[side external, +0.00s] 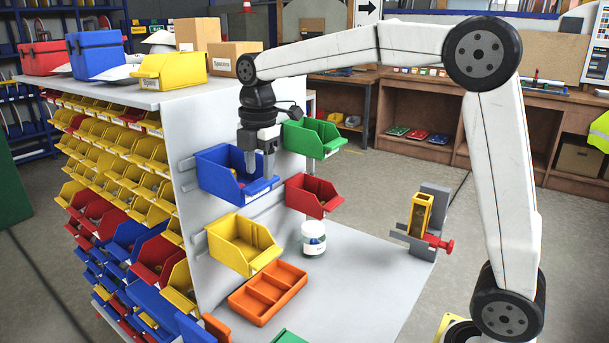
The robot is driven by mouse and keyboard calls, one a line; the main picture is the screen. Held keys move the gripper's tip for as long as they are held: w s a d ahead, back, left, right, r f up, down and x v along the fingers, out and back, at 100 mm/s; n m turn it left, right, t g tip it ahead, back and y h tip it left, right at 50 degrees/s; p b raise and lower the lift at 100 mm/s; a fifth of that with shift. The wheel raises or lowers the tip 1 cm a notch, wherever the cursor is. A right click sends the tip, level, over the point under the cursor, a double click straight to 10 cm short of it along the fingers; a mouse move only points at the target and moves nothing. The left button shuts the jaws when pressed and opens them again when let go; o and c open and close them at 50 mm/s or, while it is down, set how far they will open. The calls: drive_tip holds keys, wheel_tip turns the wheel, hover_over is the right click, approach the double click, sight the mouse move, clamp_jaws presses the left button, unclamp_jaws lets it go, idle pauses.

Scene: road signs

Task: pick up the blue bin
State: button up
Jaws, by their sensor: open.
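The blue bin (219,183) hangs on a rail on the grey side panel of the rack, upper left of the hung bins. Its open top faces up and its front faces the work table. My gripper (259,169) points straight down at the blue bin, with its two fingers apart. One finger shows in front of the bin's inside and the other at its right edge, near the right wall. I cannot tell whether the fingers touch the wall. The bin still sits against the panel.
Around it hang a green bin (313,138), a red bin (314,195) and a yellow bin (242,244). Below are an orange divided tray (267,291), a white jar (313,238) and a vise-like fixture (421,222) on the grey table (365,283). The table's middle is clear.

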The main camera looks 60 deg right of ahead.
sight(259, 182)
drive_tip(key=shift+a+f, duration=0.1)
drive_tip(key=shift+f, duration=2.1)
drive_tip(key=shift+r, duration=0.1)
clamp_jaws()
